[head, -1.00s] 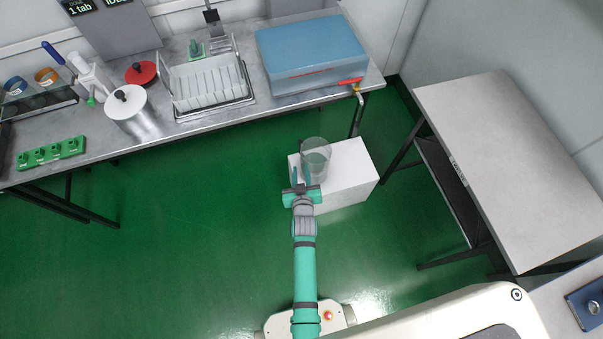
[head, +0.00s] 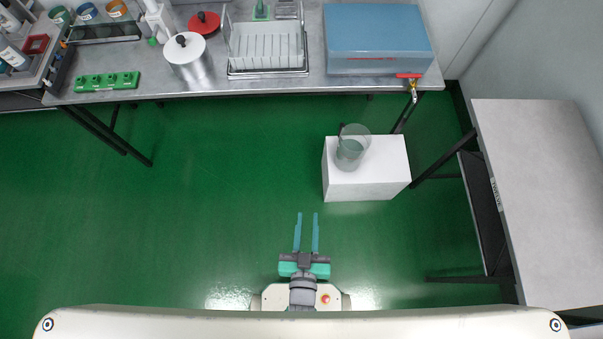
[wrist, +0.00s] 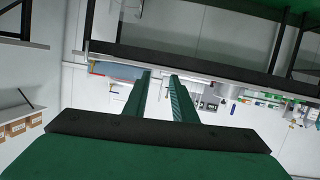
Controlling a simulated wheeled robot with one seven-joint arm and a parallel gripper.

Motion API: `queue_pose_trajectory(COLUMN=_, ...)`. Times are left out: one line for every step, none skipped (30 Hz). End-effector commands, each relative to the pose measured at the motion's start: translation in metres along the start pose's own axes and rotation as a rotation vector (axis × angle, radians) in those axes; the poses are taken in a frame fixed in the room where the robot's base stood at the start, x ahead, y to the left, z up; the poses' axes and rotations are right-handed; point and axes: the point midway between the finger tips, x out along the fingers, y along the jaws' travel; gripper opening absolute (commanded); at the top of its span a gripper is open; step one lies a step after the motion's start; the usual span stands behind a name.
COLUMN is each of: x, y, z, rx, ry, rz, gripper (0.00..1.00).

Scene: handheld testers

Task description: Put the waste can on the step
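The waste can (head: 350,152) is a clear, greyish see-through beaker-like vessel with a dark strip on its rim. It stands upright on top of the step (head: 372,178), a white block on the green floor, near its left back part. My gripper (head: 306,216) is apart from both, in front and to the left of the step, with its two teal fingers spread and nothing between them. The fingers (wrist: 160,88) also show in the wrist view, with a gap between them; the can and step are not seen there.
A grey bench (head: 205,84) runs along the back with a blue box (head: 375,35), a dish rack (head: 268,48), a white-lidded pot (head: 188,58) and a red-handled tap (head: 411,82). A grey table (head: 535,190) stands at right. The green floor left of the step is clear.

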Motion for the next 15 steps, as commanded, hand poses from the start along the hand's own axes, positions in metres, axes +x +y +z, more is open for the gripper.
queue_pose_trajectory(x=-0.021, y=-0.003, z=-0.011, rx=0.003, ry=0.003, rz=-0.013, gripper=0.24)
queue_pose_trajectory(x=-0.030, y=-0.004, z=-0.019, rx=0.006, ry=0.009, rz=-0.019, gripper=0.24)
queue_pose_trajectory(x=-0.042, y=-0.005, z=-0.028, rx=0.009, ry=0.015, rz=-0.027, gripper=0.24)
queue_pose_trajectory(x=-0.050, y=-0.005, z=-0.036, rx=0.010, ry=0.021, rz=-0.033, gripper=0.24)
queue_pose_trajectory(x=-0.058, y=-0.006, z=-0.043, rx=0.012, ry=0.025, rz=-0.038, gripper=0.24)
queue_pose_trajectory(x=-0.067, y=-0.007, z=-0.051, rx=0.016, ry=0.031, rz=-0.045, gripper=0.24)
queue_pose_trajectory(x=-0.072, y=-0.007, z=-0.058, rx=0.018, ry=0.036, rz=-0.049, gripper=0.24)
queue_pose_trajectory(x=-0.078, y=-0.008, z=-0.063, rx=0.019, ry=0.038, rz=-0.054, gripper=0.24)
queue_pose_trajectory(x=-0.083, y=-0.008, z=-0.069, rx=0.021, ry=0.043, rz=-0.058, gripper=0.24)
queue_pose_trajectory(x=-0.087, y=-0.008, z=-0.073, rx=0.022, ry=0.045, rz=-0.061, gripper=0.24)
queue_pose_trajectory(x=-0.089, y=-0.007, z=-0.077, rx=0.023, ry=0.049, rz=-0.063, gripper=0.24)
queue_pose_trajectory(x=-0.092, y=-0.007, z=-0.081, rx=0.025, ry=0.051, rz=-0.066, gripper=0.24)
queue_pose_trajectory(x=-0.094, y=-0.007, z=-0.083, rx=0.026, ry=0.053, rz=-0.067, gripper=0.24)
queue_pose_trajectory(x=-0.095, y=-0.007, z=-0.084, rx=0.027, ry=0.053, rz=-0.068, gripper=0.24)
queue_pose_trajectory(x=-0.096, y=-0.007, z=-0.085, rx=0.027, ry=0.054, rz=-0.069, gripper=0.24)
